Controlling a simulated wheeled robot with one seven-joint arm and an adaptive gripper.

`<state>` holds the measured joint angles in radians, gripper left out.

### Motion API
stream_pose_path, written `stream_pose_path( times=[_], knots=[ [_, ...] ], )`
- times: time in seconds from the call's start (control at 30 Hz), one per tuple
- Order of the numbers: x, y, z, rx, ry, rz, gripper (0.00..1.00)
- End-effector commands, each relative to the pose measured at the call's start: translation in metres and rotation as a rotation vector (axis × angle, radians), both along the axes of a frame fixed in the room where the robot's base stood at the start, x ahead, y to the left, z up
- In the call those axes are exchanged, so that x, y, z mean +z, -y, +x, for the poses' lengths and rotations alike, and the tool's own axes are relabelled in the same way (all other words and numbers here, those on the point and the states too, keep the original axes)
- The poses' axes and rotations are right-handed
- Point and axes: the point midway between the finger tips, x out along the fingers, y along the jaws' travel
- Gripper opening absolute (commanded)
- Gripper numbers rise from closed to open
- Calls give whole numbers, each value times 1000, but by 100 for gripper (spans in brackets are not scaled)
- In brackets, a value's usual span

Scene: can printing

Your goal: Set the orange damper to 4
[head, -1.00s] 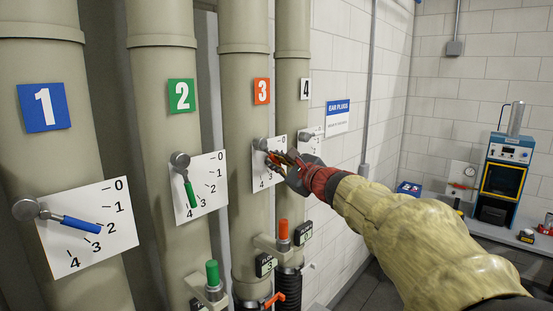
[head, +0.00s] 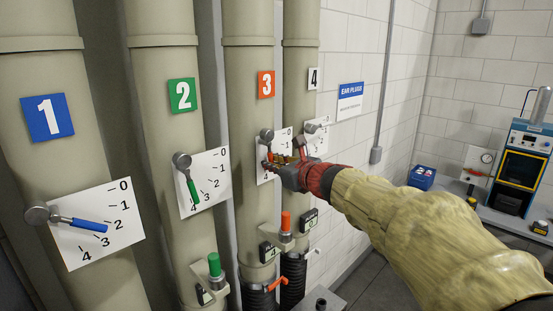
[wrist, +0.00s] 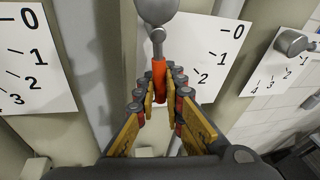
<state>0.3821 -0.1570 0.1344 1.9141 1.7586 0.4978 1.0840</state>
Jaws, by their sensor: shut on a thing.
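The orange damper is on the pipe marked with an orange 3 (head: 266,84). Its grey pivot (head: 266,135) is at the upper left of a white dial plate (head: 286,137) numbered from 0 at the upper right round to 4 at the lower left. In the wrist view the orange handle (wrist: 159,74) hangs almost straight down from the pivot. My gripper (wrist: 160,88) is shut on the handle, its fingers at either side. In the head view my gripper (head: 271,161) covers most of the lever and the middle of the dial; the 4 shows just below the fingertips.
The blue lever (head: 82,224) and green lever (head: 193,191) are on the pipes to the left. Pipe 4's dial (head: 317,139) is close on the right, partly behind my gripper.

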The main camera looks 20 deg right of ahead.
Motion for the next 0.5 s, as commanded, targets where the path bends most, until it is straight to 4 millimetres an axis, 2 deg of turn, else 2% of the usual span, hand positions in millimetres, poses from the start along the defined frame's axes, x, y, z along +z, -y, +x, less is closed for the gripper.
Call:
stream_pose_path(
  times=[0.43, 0.47, 0.5],
  knots=[
    [1, -1, 0, 0, -1, 11, 0],
    [1, -1, 0, 0, -1, 11, 12],
    [1, -2, 0, 0, -1, 11, 14]
  ],
)
